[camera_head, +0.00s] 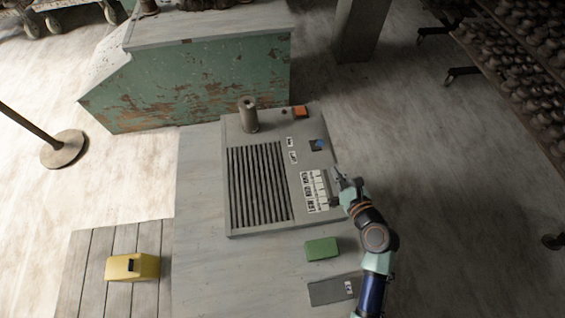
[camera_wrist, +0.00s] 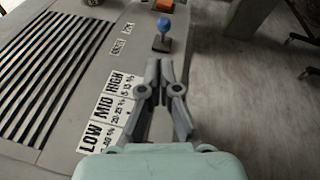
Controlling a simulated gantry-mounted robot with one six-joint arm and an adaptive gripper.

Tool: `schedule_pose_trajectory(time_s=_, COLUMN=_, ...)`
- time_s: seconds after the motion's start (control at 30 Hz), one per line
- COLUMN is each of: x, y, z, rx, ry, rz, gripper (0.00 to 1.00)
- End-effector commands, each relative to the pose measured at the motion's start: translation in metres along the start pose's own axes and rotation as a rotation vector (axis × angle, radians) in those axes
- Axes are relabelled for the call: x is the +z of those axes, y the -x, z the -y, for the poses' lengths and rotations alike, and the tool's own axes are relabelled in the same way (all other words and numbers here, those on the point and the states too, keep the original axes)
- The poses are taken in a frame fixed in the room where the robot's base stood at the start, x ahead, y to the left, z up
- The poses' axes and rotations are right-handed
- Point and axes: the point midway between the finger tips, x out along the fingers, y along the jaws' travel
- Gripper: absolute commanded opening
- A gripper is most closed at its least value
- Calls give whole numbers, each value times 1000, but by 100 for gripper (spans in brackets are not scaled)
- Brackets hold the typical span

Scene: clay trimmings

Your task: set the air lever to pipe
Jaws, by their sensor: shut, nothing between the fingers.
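The air lever (camera_head: 319,144) has a blue knob and stands on a small dark plate on the right part of the grey machine top. It also shows in the wrist view (camera_wrist: 165,27), just beyond my fingertips. Two small white labels lie left of it, a far one (camera_wrist: 128,27) and a near one (camera_wrist: 118,47); their print is too small to read surely. I cannot tell which label the lever leans to. My gripper (camera_head: 338,172) is shut and empty, near the machine's right edge, on the near side of the lever and apart from it; its fingers meet in the wrist view (camera_wrist: 160,65).
A LOW, MID, HIGH panel (camera_wrist: 105,108) lies left of my gripper, beside a black slatted grille (camera_head: 258,187). An orange block (camera_head: 300,112) and a grey post (camera_head: 248,115) stand at the machine's back. A green block (camera_head: 321,248) sits in front.

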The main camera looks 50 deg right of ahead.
Motion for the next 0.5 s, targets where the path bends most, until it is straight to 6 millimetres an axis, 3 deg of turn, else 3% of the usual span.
schedule_pose_trajectory(time_s=0.07, x=-12, y=1, z=8, rx=-23, ry=-65, rz=0, gripper=0)
schedule_pose_trajectory(time_s=0.37, x=-10, y=2, z=9, rx=-25, ry=-78, rz=2, gripper=0)
schedule_pose_trajectory(time_s=0.5, x=-10, y=-8, z=9, rx=-23, ry=-75, rz=2, gripper=0)
